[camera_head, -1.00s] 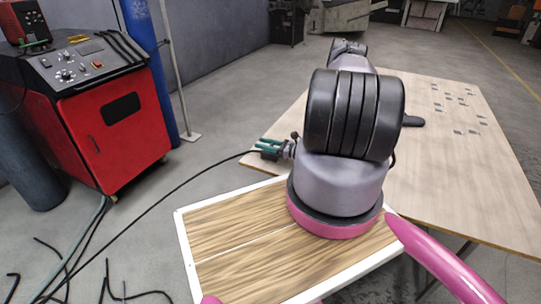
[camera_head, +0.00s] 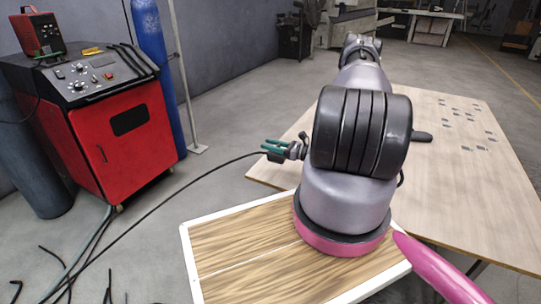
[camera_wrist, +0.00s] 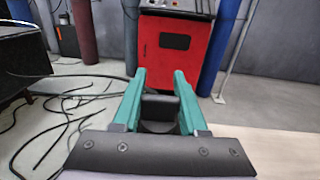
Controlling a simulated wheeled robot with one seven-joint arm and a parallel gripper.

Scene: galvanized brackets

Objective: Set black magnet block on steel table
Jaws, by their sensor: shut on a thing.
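My gripper (camera_head: 274,150) has green fingers and points left, just beyond the left edge of the pale tabletop (camera_head: 462,190) in the head view. In the wrist view my gripper (camera_wrist: 159,76) is shut on a black block (camera_wrist: 160,108), which sits between the two green fingers. The block's lower part is hidden behind the dark gripper mount. In the head view the block is too small to make out. The tabletop looks like pale wood; no bare steel table can be told in these frames.
Several small grey pieces (camera_head: 468,114) and a black elongated thing (camera_head: 421,136) lie on the tabletop. A red machine (camera_head: 128,140) and a blue cylinder (camera_head: 150,40) stand at the left. Cables (camera_wrist: 50,125) lie on the floor. The tabletop's near right part is clear.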

